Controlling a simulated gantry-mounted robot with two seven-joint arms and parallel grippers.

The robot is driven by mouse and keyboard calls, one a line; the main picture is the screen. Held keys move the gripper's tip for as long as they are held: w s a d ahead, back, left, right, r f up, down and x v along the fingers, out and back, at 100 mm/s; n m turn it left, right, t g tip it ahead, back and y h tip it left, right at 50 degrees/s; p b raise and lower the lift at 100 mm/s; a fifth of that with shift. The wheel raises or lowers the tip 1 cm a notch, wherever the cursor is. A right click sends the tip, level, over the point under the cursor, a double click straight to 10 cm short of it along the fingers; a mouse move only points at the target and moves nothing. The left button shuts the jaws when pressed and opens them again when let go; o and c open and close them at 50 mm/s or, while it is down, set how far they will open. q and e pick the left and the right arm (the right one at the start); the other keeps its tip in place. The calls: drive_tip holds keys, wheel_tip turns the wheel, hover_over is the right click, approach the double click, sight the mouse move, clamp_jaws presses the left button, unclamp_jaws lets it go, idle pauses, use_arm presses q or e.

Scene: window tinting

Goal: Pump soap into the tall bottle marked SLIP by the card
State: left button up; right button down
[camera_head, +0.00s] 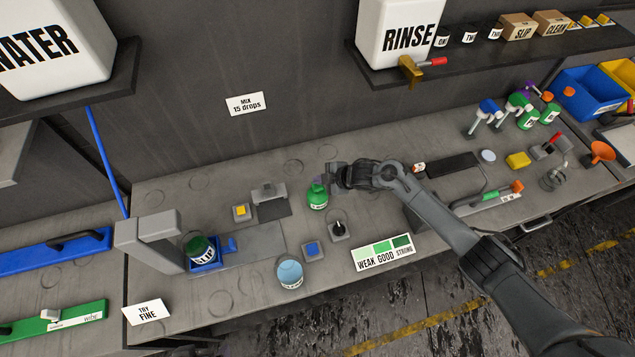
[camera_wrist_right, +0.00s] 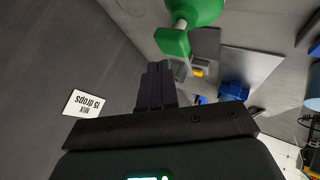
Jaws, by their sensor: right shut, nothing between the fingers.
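A small green bottle (camera_head: 317,197) stands on the bench near the middle. In the right wrist view its green body (camera_wrist_right: 200,10), pale neck and green pump head (camera_wrist_right: 172,42) show at the top. My right gripper (camera_head: 334,176) is just right of its top, shut and empty; its closed fingers (camera_wrist_right: 155,85) seem apart from the pump head. A dark green bottle (camera_head: 201,249) with a white label sits in a blue holder (camera_head: 208,267) at the left; I cannot read SLIP on it. A card (camera_head: 380,253) reads WEAK, GOOD, STRONG. My left gripper is not in view.
A light blue cup (camera_head: 289,274) stands at the bench's front. Blue (camera_head: 312,249) and yellow (camera_head: 240,212) buttons and a black knob (camera_head: 338,231) are nearby. A wall card (camera_head: 246,104) reads MIX 15 drops. Spray bottles (camera_head: 516,105) stand at the back right.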

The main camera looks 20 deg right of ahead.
sight(320, 187)
drive_tip(key=shift+r, duration=0.1)
drive_tip(key=shift+r+p, duration=0.45)
wheel_tip(320, 187, up, 4)
drive_tip(key=p, duration=0.3)
idle(0.7)
idle(0.7)
idle(0.7)
idle(0.5)
